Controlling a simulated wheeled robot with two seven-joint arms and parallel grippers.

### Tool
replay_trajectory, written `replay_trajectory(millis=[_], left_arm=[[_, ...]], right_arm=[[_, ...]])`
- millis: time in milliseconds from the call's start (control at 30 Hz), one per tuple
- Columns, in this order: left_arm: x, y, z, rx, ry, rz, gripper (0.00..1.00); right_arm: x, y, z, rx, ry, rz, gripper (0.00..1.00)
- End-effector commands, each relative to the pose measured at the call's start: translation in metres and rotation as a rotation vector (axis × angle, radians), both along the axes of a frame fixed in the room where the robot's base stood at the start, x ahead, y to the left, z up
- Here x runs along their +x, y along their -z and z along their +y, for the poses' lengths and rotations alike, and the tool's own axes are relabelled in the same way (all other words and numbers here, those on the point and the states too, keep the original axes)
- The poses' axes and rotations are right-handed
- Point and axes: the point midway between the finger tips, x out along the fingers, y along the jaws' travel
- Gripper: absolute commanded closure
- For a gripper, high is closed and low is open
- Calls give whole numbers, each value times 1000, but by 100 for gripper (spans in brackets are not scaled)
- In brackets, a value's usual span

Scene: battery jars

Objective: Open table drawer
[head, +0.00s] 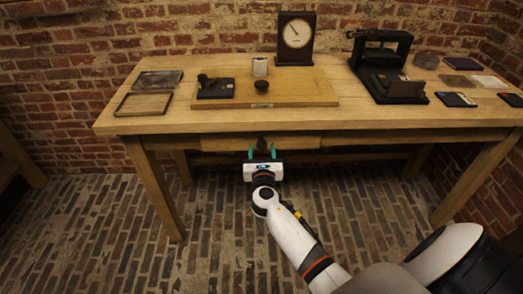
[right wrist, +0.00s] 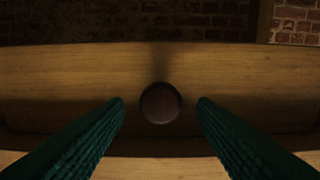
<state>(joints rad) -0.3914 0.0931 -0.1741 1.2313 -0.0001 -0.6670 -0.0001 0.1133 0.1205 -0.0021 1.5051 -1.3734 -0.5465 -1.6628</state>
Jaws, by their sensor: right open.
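The wooden table (head: 380,125) stands against the brick wall. Its drawer (head: 300,142) sits below the tabletop in the head view, and its front fills the middle of the right wrist view (right wrist: 70,75). A round dark knob (right wrist: 160,103) stands out from the drawer front. My right gripper (head: 262,153) is at the drawer front, below the table edge. Its green fingers are open, one on each side of the knob in the right wrist view (right wrist: 161,105), with gaps between them and the knob. My left gripper is not in view.
On the tabletop are a wooden board (head: 300,93) with small items, a clock (head: 296,38), a dark press-like device (head: 385,65), shallow wooden trays (head: 145,103) and several flat pieces. Table legs (head: 160,190) stand on both sides. The brick floor (head: 110,240) in front is clear.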

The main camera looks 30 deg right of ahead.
Motion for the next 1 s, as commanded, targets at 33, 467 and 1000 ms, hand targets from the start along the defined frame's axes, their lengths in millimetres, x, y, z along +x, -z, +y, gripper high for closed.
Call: replay_trajectory(millis=[33,467,1000], left_arm=[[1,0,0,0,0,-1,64],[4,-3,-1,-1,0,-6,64],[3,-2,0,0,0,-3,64]], right_arm=[[3,0,-2,0,0,0,48],[7,0,-4,1,0,0,60],[10,1,-6,1,0,2,100]])
